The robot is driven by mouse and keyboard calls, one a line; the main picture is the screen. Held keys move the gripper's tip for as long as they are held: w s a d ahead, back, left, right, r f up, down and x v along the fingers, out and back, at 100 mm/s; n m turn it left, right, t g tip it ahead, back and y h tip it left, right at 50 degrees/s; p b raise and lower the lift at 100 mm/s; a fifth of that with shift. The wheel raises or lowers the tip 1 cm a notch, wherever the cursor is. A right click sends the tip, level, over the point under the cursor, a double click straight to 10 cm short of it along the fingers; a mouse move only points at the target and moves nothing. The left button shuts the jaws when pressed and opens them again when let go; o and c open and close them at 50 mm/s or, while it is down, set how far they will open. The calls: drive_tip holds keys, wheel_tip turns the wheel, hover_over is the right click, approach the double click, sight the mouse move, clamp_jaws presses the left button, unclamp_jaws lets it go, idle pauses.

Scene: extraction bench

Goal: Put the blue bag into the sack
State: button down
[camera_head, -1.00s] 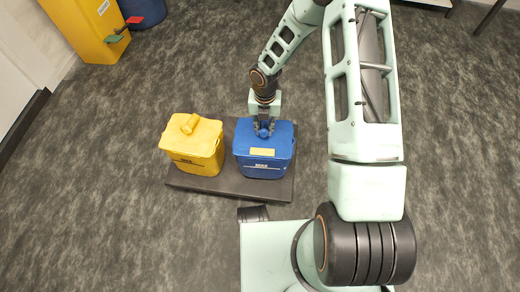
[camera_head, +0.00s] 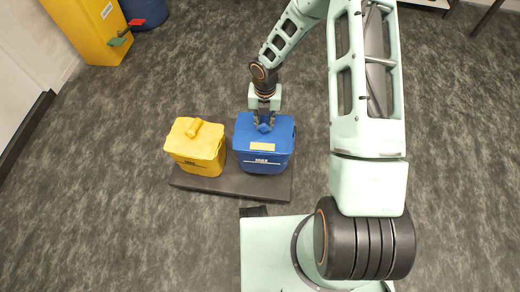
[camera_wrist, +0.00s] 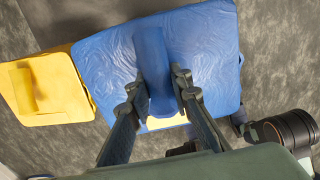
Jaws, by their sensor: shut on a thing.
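The blue bag (camera_head: 262,158) is a boxy blue bag with a yellow label and a top handle. My gripper (camera_head: 264,126) is over its top, with the fingers on either side of the handle and shut on it. In the wrist view the blue bag (camera_wrist: 205,45) fills the upper middle, and its handle lies between my fingertips (camera_wrist: 158,88). I cannot tell whether its base touches the dark platform (camera_head: 230,190) below. I cannot make out a sack in either view.
A yellow bag (camera_head: 196,148) stands close to the left of the blue bag, on the same dark platform. A yellow cabinet (camera_head: 90,30) and a blue barrel (camera_head: 145,12) stand at the top left. The grey floor between them and the bags is clear.

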wheel_tip(320, 180, up, 25)
drive_tip(key=p, duration=2)
drive_tip(key=shift+p, duration=0.3)
drive_tip(key=shift+w, duration=0.1)
wheel_tip(320, 180, up, 30)
drive_tip(key=p, duration=1.2)
drive_tip(key=shift+p, duration=0.35)
drive_tip(key=shift+r, duration=0.1)
